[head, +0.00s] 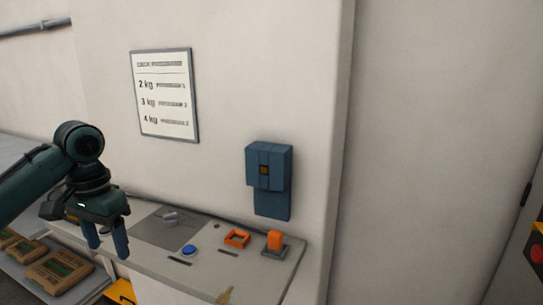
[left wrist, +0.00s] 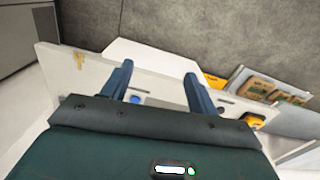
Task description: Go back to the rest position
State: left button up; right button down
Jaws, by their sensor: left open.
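My left gripper (head: 106,246) hangs over the left part of the grey console (head: 150,262), with its two blue fingers pointing down and apart. Nothing shows between the fingers. In the left wrist view the gripper (left wrist: 159,70) is also open and empty, above the pale console edge (left wrist: 50,75). My right gripper is in neither view.
The console carries a blue button (head: 190,251), an orange frame (head: 237,238), an orange lever (head: 275,241) and a brass key (head: 225,296). A blue box (head: 269,166) and a sign (head: 165,95) are on the wall. Brown cartons (head: 60,270) lie at lower left.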

pick_arm(q)
jog(key=s+d+f+m+t+h, duration=0.1)
jog(key=d+f, duration=0.5)
jog(key=f, duration=0.3)
jog(key=s+d+f+t+h, duration=0.1)
jog(key=d+f+t+h, duration=0.1)
jog(key=d+f, duration=0.5)
jog(key=s+d+f+m+t+h, duration=0.1)
jog(key=d+f, duration=0.3)
jog(key=f, duration=0.6)
jog(key=s+a+f+n+t, duration=0.1)
jog(key=s+f+t, duration=0.2)
jog(key=s, duration=0.6)
jog(key=s+a+f+n+t+y, duration=0.1)
jog(key=s+f+t, duration=0.1)
jog(key=s+f, duration=0.5)
jog(key=shift+s+a+n+t, duration=0.15)
jog(key=shift+s+n+t, duration=0.2)
jog(key=shift+s, duration=0.85)
jog(key=shift+f, duration=0.1)
